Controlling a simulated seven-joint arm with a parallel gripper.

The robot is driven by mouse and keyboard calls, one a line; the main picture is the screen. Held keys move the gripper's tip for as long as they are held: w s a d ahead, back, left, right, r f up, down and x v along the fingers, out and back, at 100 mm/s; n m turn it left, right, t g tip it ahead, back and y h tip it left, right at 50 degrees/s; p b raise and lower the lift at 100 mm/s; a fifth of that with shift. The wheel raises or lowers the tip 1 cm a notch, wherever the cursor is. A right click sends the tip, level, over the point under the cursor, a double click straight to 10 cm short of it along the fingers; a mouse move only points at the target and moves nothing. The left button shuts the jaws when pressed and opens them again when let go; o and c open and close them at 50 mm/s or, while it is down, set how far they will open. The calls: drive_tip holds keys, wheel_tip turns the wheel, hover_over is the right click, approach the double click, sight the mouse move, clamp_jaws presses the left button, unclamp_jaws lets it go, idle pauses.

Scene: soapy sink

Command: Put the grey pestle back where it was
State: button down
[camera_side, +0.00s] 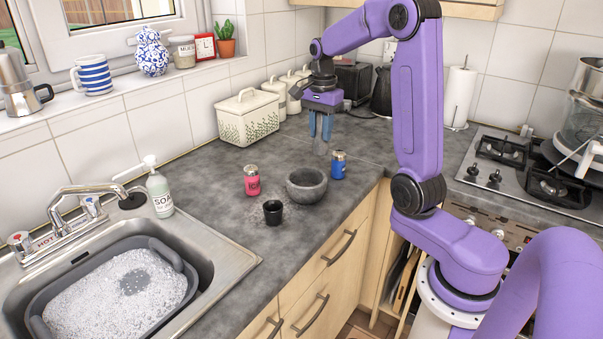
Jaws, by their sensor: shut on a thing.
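The grey pestle (321,148) hangs upright below the fingers of my gripper (320,128). My gripper is shut on its upper part, which the fingers hide. The pestle appears above the counter, behind the grey stone mortar (307,188) in the picture. The mortar stands upright on the counter, and no pestle shows in it. A small black cup (272,214) stands on the counter, in front and to the left of the mortar.
A pink shaker (252,181) stands left of the mortar and a blue shaker (338,165) behind it to the right. A white container (248,118) stands by the wall. The sink (222,257) with a foamy tub (180,258) is at left. Speckles mark the counter near the cup.

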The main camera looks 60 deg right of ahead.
drive_tip(key=shift+s+d+r, duration=0.2)
drive_tip(key=shift+d+r, duration=0.05)
drive_tip(key=shift+d, duration=0.25)
drive_tip(key=shift+w+d+f, duration=0.15)
drive_tip(key=shift+w+d, duration=0.1)
drive_tip(key=shift+w+d+f, duration=0.9)
drive_tip(key=shift+w+f, duration=1.1)
drive_tip(key=shift+f, duration=0.1)
drive_tip(key=shift+w+d+f, duration=0.85)
drive_tip(key=shift+w+f, duration=1.1)
drive_tip(key=shift+f, duration=0.15)
drive_tip(key=shift+w+d+f, duration=0.9)
drive_tip(key=shift+w+f, duration=1.1)
drive_tip(key=shift+f, duration=0.1)
drive_tip(key=c, duration=0.9)
unclamp_jaws()
drive_tip(key=shift+f, duration=0.15)
drive_tip(key=shift+o, duration=0.2)
